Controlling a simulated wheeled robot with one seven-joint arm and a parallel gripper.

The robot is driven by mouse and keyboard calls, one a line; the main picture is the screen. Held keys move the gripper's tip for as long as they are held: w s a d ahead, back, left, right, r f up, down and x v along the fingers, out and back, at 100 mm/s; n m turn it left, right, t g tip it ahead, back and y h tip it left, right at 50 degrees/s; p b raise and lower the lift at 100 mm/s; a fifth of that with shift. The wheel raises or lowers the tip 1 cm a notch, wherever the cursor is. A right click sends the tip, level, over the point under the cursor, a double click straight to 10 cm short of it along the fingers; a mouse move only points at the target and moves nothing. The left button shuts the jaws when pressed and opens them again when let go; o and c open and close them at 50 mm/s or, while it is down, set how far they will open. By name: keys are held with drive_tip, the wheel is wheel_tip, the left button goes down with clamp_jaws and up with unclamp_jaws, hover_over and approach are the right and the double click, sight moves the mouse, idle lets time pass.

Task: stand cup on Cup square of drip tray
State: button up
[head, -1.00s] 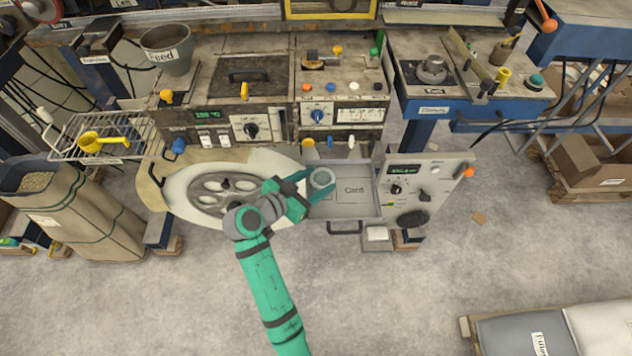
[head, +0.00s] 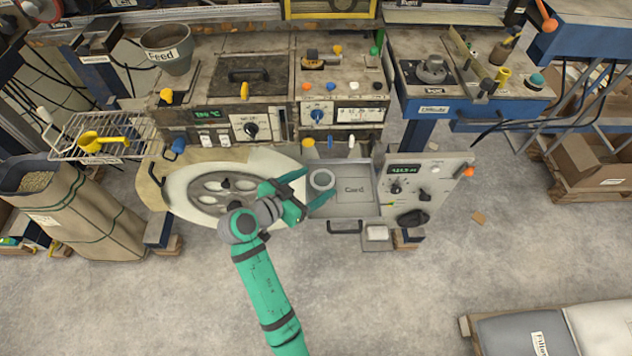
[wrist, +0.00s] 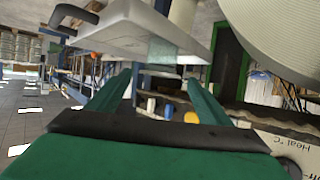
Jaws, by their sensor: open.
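The cup (head: 321,180) shows in the head view as a pale round ring seen from above. It appears upright on the left part of the drip tray (head: 362,210), left of the square marked "Card" (head: 354,189). Any label under the cup is hidden. My gripper (head: 312,203) is open and empty, at the tray's left edge beside the cup. In the wrist view, both fingers of my gripper (wrist: 160,82) are spread with nothing between them. A translucent shape there, probably the cup (wrist: 165,50), lies beyond the fingertips.
A round plate with oval openings (head: 205,190) lies left of the tray. A control panel with knobs (head: 425,190) stands close on its right, and the machine front (head: 335,115) rises behind.

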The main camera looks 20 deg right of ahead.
drive_tip(key=v, duration=1)
drive_tip(key=shift+s+a, duration=0.2)
drive_tip(key=shift+a, duration=0.05)
